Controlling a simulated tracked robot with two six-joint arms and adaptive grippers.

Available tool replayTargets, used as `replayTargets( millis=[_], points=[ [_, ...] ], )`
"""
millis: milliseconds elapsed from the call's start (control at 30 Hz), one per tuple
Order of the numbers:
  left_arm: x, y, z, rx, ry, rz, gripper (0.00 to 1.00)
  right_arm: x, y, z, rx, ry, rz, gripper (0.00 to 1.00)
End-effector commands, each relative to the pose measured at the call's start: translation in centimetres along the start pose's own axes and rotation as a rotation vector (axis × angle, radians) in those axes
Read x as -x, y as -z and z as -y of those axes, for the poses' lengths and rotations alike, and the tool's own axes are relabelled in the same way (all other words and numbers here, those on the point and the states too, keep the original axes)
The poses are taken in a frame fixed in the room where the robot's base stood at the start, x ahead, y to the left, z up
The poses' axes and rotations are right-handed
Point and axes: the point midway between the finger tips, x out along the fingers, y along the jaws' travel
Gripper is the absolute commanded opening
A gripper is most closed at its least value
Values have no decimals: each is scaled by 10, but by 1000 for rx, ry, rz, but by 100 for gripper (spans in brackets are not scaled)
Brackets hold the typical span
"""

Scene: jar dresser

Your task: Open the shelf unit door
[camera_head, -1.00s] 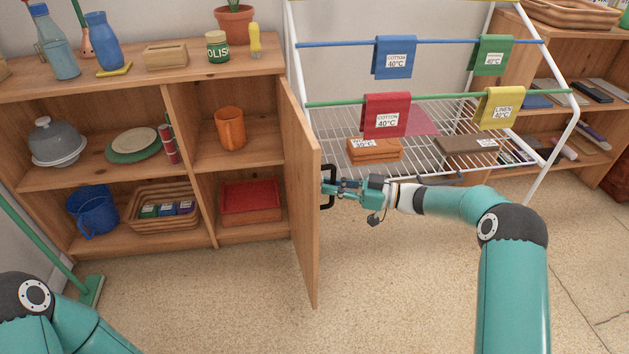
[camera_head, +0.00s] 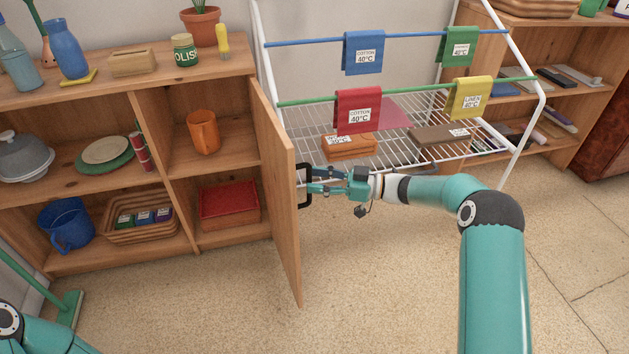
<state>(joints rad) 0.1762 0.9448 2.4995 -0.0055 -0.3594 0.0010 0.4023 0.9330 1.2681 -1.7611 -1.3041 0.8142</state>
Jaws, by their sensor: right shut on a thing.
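The shelf unit door (camera_head: 275,195) is a wooden panel on the right side of the shelf unit (camera_head: 140,85). It stands swung out toward me, and the right-hand compartments show open. Its black handle (camera_head: 304,186) is on the door's outer face, near the free edge. My right gripper (camera_head: 312,181) reaches in from the right and is shut on the handle. The fingertips are small and partly hidden at the handle. My left gripper is out of view; only part of my left arm shows at the lower left corner.
A white drying rack (camera_head: 515,145) with cloths stands behind my right arm, close to the door. A green broom (camera_head: 68,308) leans at the left. The shelves hold an orange mug (camera_head: 204,132), a red box (camera_head: 230,203) and a basket (camera_head: 150,230). The floor before the door is clear.

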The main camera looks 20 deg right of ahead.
Motion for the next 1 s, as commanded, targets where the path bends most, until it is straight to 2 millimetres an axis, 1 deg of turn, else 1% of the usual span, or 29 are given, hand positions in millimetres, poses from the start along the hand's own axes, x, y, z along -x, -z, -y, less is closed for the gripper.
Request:
replayTargets(
  millis=[33, 67, 167, 500, 600, 767, 1000],
  points=[
    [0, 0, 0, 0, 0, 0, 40, 9, 1, -6, 2, -20, 1, 39],
    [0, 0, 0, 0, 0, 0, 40, 12, 1, -6, 2, -21, 2, 39],
    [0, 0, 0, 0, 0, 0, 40, 26, 0, -5, 1, -18, 1, 39],
    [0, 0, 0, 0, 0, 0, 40, 91, 0, -2, 1, -9, 3, 39],
    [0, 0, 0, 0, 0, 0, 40, 105, 0, -2, 2, -7, 2, 39],
    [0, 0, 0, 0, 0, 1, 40, 116, 0, -1, 2, -4, 2, 39],
    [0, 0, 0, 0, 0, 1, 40, 118, 0, 0, 1, -2, 2, 39]
  ],
)
